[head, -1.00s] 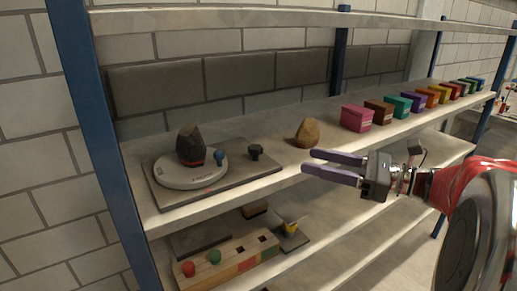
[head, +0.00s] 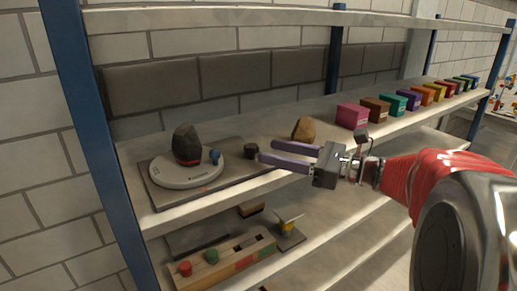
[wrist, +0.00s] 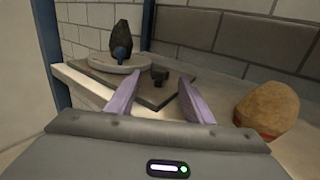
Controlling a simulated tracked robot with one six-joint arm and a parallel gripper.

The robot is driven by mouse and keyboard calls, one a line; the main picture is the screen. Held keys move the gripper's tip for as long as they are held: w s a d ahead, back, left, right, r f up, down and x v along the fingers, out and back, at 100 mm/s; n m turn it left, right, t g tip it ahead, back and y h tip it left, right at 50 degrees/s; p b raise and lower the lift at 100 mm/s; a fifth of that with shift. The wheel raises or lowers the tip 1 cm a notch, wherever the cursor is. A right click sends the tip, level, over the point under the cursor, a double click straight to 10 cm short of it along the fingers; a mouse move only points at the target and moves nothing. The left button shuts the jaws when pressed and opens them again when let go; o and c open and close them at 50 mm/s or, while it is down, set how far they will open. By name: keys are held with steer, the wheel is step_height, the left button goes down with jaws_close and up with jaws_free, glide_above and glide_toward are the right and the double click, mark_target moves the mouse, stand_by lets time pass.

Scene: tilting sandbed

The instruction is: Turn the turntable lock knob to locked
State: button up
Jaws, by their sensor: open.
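The turntable (head: 172,176) is a pale round disc on a flat grey base plate (head: 222,180) on the shelf. A dark rock with a red band (head: 186,146) stands on the disc, and a blue knob (head: 215,157) sits at its edge. A black knob (head: 250,149) stands on the right part of the plate; it also shows in the wrist view (wrist: 159,74), between and beyond the fingertips. Which knob is the lock, I cannot tell. My gripper (head: 268,152) is open and empty, its purple fingers pointing left toward the black knob, apparently just short of it.
A brown rock (head: 303,129) sits close behind my fingers, at right in the wrist view (wrist: 266,106). A row of coloured boxes (head: 352,115) runs along the shelf to the right. A wooden peg block (head: 225,262) is on the shelf below.

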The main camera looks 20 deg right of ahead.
mark_target(251, 152)
steer(key=shift+x, duration=2.55)
steer(key=shift+c, duration=0.5)
steer(key=c, duration=0.9)
steer(key=shift+c, duration=0.2)
